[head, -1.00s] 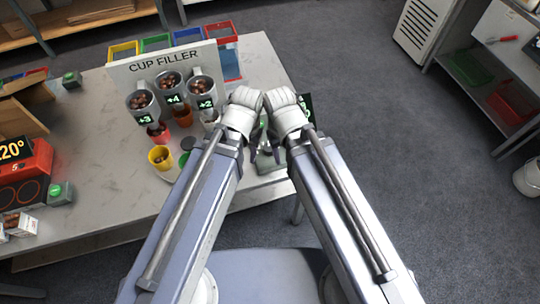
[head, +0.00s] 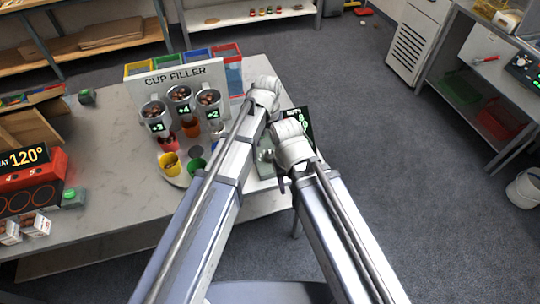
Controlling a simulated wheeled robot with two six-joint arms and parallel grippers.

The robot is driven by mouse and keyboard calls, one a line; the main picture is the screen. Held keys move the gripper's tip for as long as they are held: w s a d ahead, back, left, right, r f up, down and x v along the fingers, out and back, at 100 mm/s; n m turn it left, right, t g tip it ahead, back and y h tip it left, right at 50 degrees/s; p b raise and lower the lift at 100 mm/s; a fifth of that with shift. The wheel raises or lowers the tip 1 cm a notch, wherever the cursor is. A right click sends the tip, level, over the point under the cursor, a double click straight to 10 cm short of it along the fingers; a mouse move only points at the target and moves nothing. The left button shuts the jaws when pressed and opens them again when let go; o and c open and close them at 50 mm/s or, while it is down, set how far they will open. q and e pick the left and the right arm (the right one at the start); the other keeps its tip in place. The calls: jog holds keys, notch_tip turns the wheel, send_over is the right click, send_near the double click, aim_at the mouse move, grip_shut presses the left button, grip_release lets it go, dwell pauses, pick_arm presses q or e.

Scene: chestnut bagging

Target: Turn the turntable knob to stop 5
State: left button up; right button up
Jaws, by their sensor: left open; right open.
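The turntable (head: 178,180) is a pale disc in front of the cup filler board (head: 177,76), partly hidden behind my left arm. My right gripper (head: 284,178) is open and lower, near the table's right edge. Neither visibly holds anything.
Three hoppers with chestnuts, marked +3, +4 and +2 (head: 209,101), hang on the board. Coloured bins (head: 228,52) stand behind. A dark display with green digits (head: 302,120) is beside my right gripper. A red heater (head: 30,180) reading 120° stands left. The table's left-middle is clear (head: 115,150).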

aim_at(270, 155)
pick_arm(q)
notch_tip(270, 155, down, 7)
jog(key=b, duration=0.6)
jog(key=shift+r, duration=0.1)
grip_shut()
dwell(0.3)
